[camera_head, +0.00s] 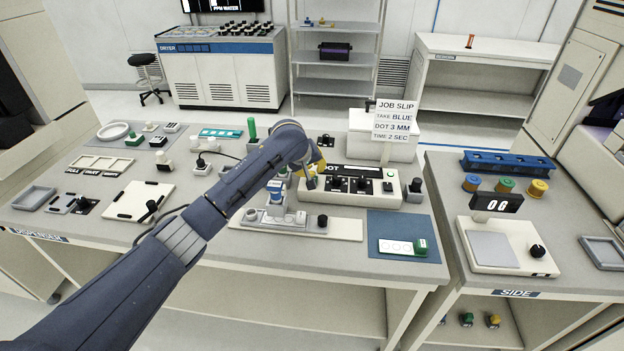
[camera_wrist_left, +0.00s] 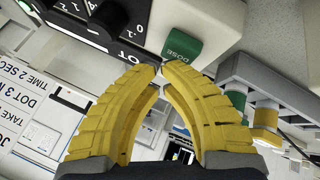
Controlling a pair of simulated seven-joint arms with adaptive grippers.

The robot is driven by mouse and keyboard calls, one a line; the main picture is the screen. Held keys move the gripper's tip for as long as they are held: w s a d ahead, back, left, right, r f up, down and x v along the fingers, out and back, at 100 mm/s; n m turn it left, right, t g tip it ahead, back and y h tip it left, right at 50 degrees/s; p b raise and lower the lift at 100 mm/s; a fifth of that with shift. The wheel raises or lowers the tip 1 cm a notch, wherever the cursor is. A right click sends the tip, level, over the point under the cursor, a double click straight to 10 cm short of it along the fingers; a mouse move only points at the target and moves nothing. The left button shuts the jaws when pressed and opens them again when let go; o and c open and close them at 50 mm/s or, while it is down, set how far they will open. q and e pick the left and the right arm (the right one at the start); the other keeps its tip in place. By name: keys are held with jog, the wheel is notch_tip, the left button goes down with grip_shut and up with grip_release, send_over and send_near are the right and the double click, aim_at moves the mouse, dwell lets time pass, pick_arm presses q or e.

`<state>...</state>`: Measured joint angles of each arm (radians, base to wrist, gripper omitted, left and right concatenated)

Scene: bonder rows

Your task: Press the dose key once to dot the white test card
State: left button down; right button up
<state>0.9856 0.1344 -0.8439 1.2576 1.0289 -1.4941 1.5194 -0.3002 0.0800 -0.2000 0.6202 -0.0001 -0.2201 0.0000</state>
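The green dose key (camera_wrist_left: 182,45), lettered DOSE, shows in the left wrist view just beyond my fingertips. I cannot make out any contact. My left gripper (camera_wrist_left: 159,72) has its yellow fingertips together with nothing visible between them. In the head view my left gripper (camera_head: 314,174) is over the left end of the white dispenser controller (camera_head: 402,196) and hides the key there. The white test card (camera_head: 396,246), with a row of faint printed circles, lies on a blue mat (camera_head: 385,226) at the front right. My right gripper is not in view.
A blue-topped barrel (camera_head: 275,190) stands on a grey fixture (camera_head: 284,222) in front of the controller. A green block (camera_head: 421,246) is at the card's right end. A job slip (camera_head: 394,120) stands behind. The side bench holds a scale (camera_head: 505,246) and coloured spools (camera_head: 505,185).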

pick_arm(q)
jog(key=shift+f, duration=0.6)
dwell(0.7)
jog(key=shift+r, duration=1)
jog(key=shift+r, duration=0.1)
jog(key=shift+r, duration=2.4)
jog(key=shift+a, duration=0.1)
